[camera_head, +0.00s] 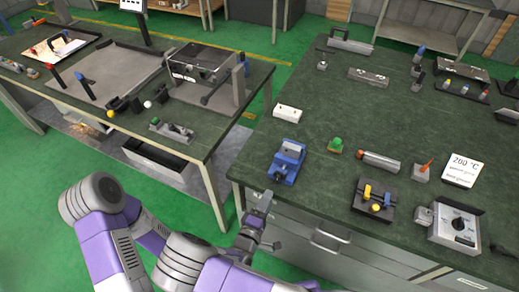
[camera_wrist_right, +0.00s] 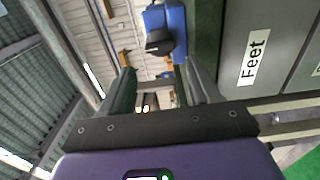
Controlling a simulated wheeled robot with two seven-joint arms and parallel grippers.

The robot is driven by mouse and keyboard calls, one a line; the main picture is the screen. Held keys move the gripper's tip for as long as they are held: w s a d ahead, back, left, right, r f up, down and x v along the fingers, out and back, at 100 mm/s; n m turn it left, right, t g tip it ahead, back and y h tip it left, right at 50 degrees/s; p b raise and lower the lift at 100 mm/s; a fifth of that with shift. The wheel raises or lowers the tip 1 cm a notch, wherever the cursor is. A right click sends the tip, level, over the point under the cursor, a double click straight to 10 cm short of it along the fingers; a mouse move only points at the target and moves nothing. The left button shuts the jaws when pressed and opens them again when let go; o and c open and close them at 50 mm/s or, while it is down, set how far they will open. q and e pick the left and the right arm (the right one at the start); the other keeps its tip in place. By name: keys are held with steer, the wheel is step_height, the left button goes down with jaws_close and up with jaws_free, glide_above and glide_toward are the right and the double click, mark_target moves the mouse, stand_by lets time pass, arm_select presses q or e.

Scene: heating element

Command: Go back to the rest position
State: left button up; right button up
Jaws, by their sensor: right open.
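My right gripper (camera_head: 260,216) is just off the front left corner of the right workbench (camera_head: 300,115). In the right wrist view my right gripper (camera_wrist_right: 158,76) shows two dark fingers standing apart with nothing held between them. The blue vise (camera_head: 286,161) sits on the bench top beyond the gripper, apart from it; a blue body, likely the same vise, shows at the top of the wrist view (camera_wrist_right: 172,28). My purple and grey arm links fill the bottom left of the head view. My left gripper does not show.
The bench's drawer front (camera_head: 325,238) is close to my right gripper; a drawer labelled Feet (camera_wrist_right: 252,55) shows in the wrist view. A temperature sign (camera_head: 462,170) and dial box (camera_head: 457,226) stand at the right. The left workbench (camera_head: 225,118) lies across a gap of green floor.

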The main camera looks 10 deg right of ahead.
steer(key=s+d+f+m+g+y, duration=0.2)
steer(key=f+m+g, duration=0.15)
steer(key=f, duration=0.35)
steer(key=s+d+f+m+g+y, duration=0.2)
steer(key=f+g+y, duration=0.1)
steer(key=f+g, duration=0.3)
steer(key=s+a+f+m+g+y, duration=0.1)
steer(key=s+m+g+y, duration=0.1)
steer(key=s+m+y, duration=0.2)
steer(key=s+a+m+g+y, duration=0.2)
steer(key=s+m+g+y, duration=0.1)
steer(key=s+m+y, duration=0.1)
steer(key=s+y, duration=0.1)
steer(key=s, duration=0.1)
steer(key=shift+s+a+f, duration=0.3)
steer(key=shift+f, duration=0.05)
